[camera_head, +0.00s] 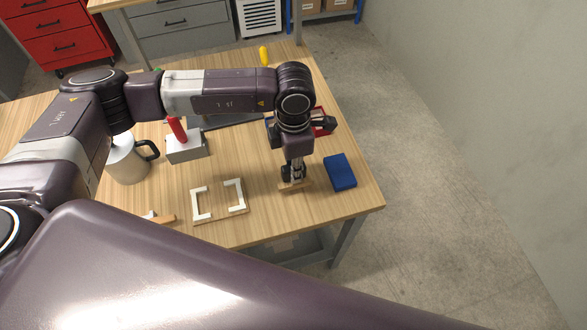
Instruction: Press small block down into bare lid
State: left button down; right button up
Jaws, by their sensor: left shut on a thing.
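My left gripper (293,176) points down near the right part of the table, its fingers shut on a small block that they mostly hide. A flat light-brown wooden piece (303,186) shows right at the fingertips, low over or on the tabletop. It may be the bare lid, but I cannot tell for sure, nor whether the block touches it or sits in it. My right gripper is not in view.
A former with white corner brackets (235,182) lies left of the gripper. A blue block (340,172) lies close on its right. A grey block with red handle (186,147), a metal mug (128,160) and an orange-brown piece (164,219) are farther left. The wooden table (345,207) ends at right.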

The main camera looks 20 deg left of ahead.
pick_arm(q)
jog(key=shift+r+p, duration=1.6)
jog(key=shift+r, duration=2.45)
